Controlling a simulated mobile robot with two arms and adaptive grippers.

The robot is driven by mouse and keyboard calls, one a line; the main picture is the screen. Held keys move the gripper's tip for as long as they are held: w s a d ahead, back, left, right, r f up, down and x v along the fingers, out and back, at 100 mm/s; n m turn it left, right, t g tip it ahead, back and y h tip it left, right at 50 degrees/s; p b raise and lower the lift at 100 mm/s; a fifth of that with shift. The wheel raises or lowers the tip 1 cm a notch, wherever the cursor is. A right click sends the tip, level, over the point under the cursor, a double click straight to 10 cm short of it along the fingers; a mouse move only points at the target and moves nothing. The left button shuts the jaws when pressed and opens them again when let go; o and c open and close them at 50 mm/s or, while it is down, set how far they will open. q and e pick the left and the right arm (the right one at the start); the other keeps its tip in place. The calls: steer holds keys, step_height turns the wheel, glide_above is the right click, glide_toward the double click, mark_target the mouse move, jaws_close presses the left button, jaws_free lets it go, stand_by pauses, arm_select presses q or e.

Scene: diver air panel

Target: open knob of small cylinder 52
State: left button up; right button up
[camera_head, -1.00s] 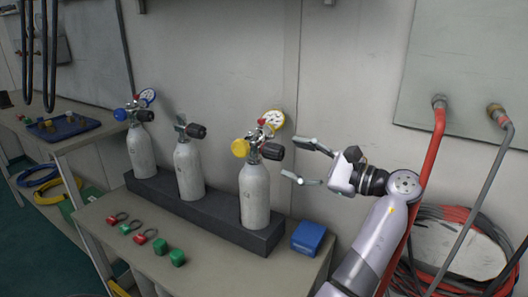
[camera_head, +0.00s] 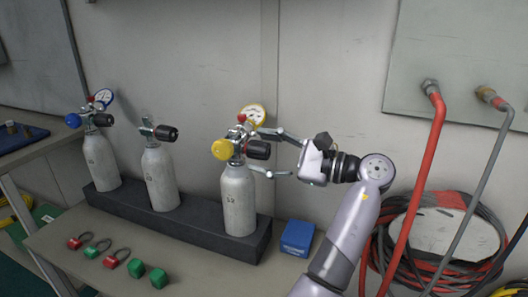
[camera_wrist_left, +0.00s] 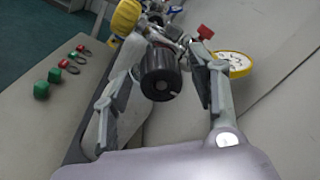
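Small cylinder 52 (camera_head: 238,203) is the grey bottle at the right end of the dark rack, with a faint number on its front. Its valve carries a yellow knob (camera_head: 222,149) on the left, a black knob (camera_head: 258,150) on the right and a yellow-rimmed gauge (camera_head: 254,114). My left gripper (camera_head: 265,152) reaches in from the right with its fingers open, one above and one below the black knob. In the left wrist view the black knob (camera_wrist_left: 160,75) sits between the spread fingers, with gaps visible on both sides. My right gripper is out of view.
Two more cylinders, a middle one (camera_head: 160,178) and a blue-knobbed one (camera_head: 101,160), stand in the rack (camera_head: 205,231). A blue box (camera_head: 297,238) lies right of it. Red and green tagged rings and green blocks (camera_head: 159,278) lie in front. Red and grey hoses hang at right.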

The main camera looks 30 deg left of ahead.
arm_select(q)
steer(key=c, duration=1.1)
